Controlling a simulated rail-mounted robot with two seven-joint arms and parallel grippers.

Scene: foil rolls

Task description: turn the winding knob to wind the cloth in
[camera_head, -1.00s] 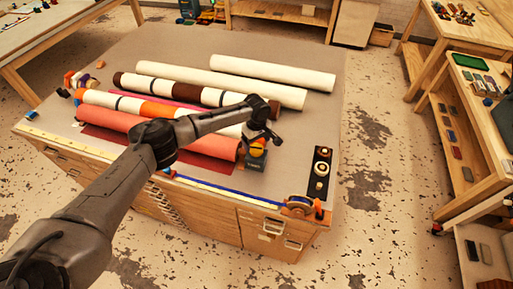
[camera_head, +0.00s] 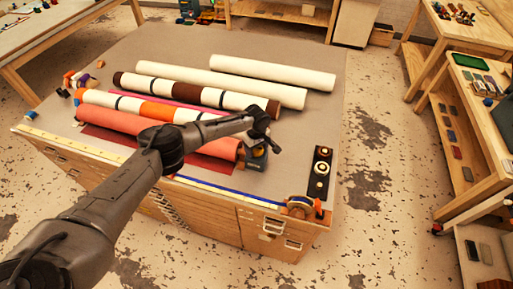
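The coral cloth roll (camera_head: 125,119) lies along the near side of the big work table, with a strip of dark red cloth (camera_head: 104,134) flat in front of it. A small blue-grey bracket (camera_head: 256,161) stands at the roll's right end. The winding knob there is mostly hidden behind my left gripper (camera_head: 268,137). This gripper hangs just above the bracket, with its fingers pointing down and right. Its fingers are small and dark, so I cannot tell whether it is open or shut, or whether it touches the knob. My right gripper is not in view.
White and striped rolls (camera_head: 272,72) lie behind the coral roll. A black plate with round fittings (camera_head: 320,172) and a reel (camera_head: 300,207) sit near the table's right corner. Bare table top lies right of the rolls.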

